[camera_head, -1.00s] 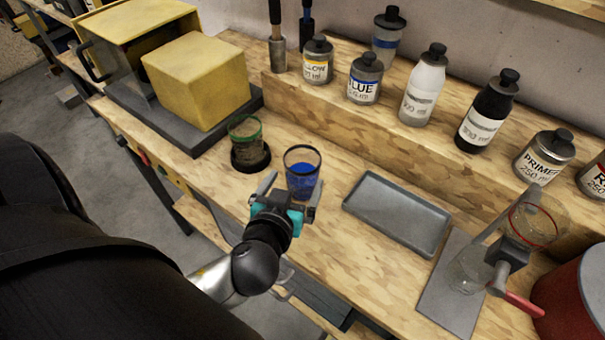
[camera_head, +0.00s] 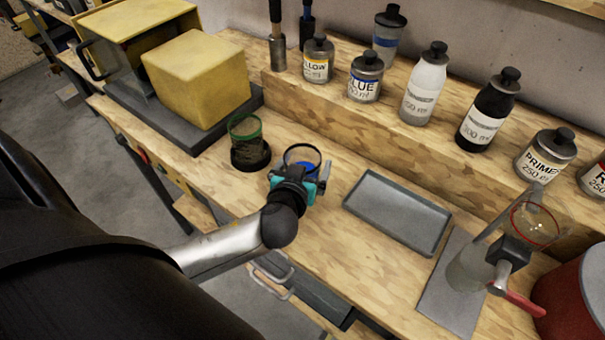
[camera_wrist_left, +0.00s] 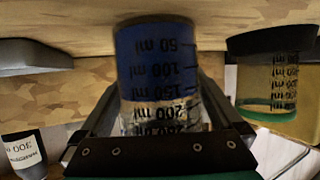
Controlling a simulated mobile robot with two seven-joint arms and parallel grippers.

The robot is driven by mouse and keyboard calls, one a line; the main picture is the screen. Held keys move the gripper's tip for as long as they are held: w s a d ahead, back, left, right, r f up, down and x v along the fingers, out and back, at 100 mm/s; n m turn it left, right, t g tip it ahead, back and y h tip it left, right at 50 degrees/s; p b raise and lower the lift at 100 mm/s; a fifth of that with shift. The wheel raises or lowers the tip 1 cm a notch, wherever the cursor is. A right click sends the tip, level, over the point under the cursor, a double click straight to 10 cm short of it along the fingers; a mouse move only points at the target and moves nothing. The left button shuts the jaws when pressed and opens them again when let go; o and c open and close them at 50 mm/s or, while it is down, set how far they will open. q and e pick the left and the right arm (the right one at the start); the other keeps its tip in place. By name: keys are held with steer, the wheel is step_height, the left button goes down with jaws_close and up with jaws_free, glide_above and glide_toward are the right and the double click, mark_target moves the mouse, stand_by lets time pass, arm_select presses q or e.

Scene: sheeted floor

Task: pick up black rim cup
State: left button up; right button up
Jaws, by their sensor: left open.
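The black rim cup (camera_head: 303,158) holds blue liquid and stands upright on the wooden bench, its lower part hidden in the head view by my left gripper (camera_head: 297,182). In the left wrist view, which looks upside down, the cup (camera_wrist_left: 158,75) shows its ml marks between the two fingers of the left gripper (camera_wrist_left: 160,95). The fingers are open, one on each side of the cup; I cannot tell whether either touches it. My right gripper is not in view.
A green rim cup (camera_head: 245,128) on a dark round base stands close left of the black rim cup. A grey tray (camera_head: 398,212) lies to the right. A red rim cup (camera_head: 534,224) sits in a stand farther right. Several bottles line the raised back shelf.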

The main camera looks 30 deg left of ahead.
arm_select(q)
steer(key=c, duration=1.3)
steer(key=shift+c, duration=0.7)
steer(key=shift+r, duration=0.15)
